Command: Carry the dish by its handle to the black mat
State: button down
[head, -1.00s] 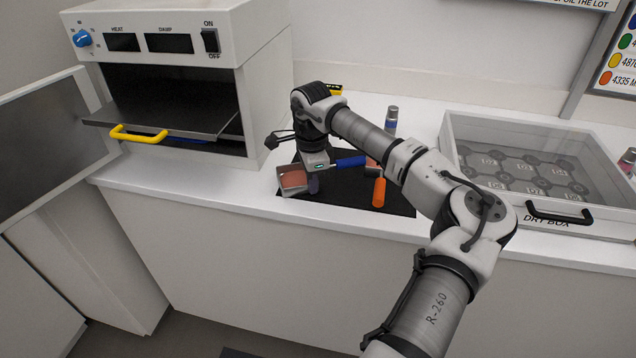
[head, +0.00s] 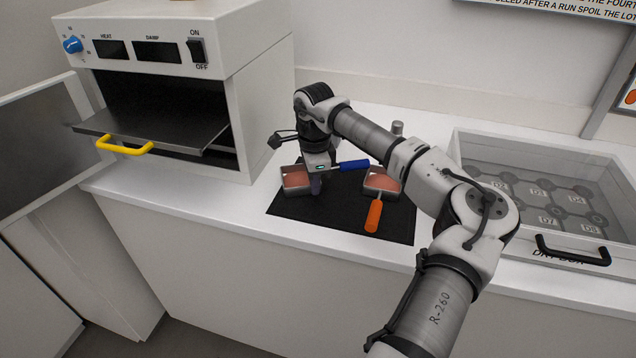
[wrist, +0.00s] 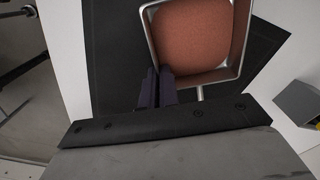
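The dish with reddish powder (head: 295,180) lies over the left part of the black mat (head: 290,212). Its blue handle (head: 354,165) points right. My gripper (head: 316,186) is down at the dish's handle end, its fingers pointing down. In the wrist view the two dark purple fingers (wrist: 157,84) are together with nothing visible between them. They stand at one corner of the dish (wrist: 195,38), to the left of its thin handle stem (wrist: 200,92), not around it. Whether they touch the dish is unclear. The blue grip is hidden there behind the gripper body.
A second powder dish (head: 382,181) with an orange handle (head: 373,217) is on the right of the mat. An oven with a pulled-out shelf (head: 165,128) stands left. A clear-lidded dry box (head: 575,258) stands right. A jar (head: 397,128) is behind my arm.

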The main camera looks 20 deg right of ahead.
jog(key=c, duration=1.6)
grip_release()
jog(key=shift+r, duration=0.1)
notch_tip(320, 180, up, 14)
jog(key=b, duration=0.2)
jog(key=shift+b, duration=0.4)
